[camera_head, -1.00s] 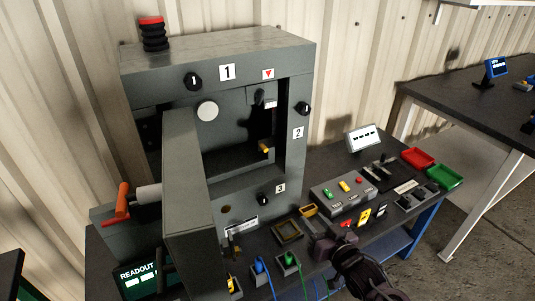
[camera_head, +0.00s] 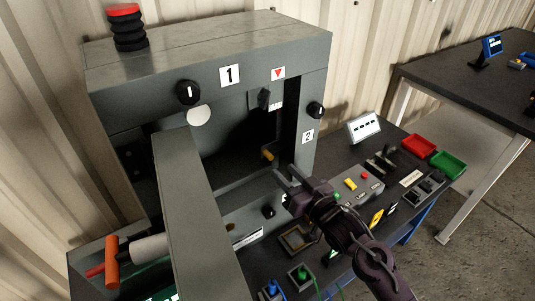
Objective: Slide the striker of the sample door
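The grey enclosure (camera_head: 215,62) stands on the dark bench with its front open. A grey door panel (camera_head: 195,205) stands swung out toward me. A brass-coloured peg (camera_head: 268,154) sticks out at the right inside the opening. A dark latch-like part (camera_head: 264,99) hangs below the red triangle label. I cannot tell for sure which of these is the striker. My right gripper (camera_head: 285,179) is in front of the opening's lower right corner, below the peg and apart from it. Its fingers look spread and empty. It hides label 3. My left gripper is out of view.
Black knobs (camera_head: 188,92) sit on the frame. An orange handle (camera_head: 112,262) is at lower left. A control box (camera_head: 357,184), blue and green plugs (camera_head: 302,272), and red and green trays (camera_head: 418,146) crowd the bench to the right.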

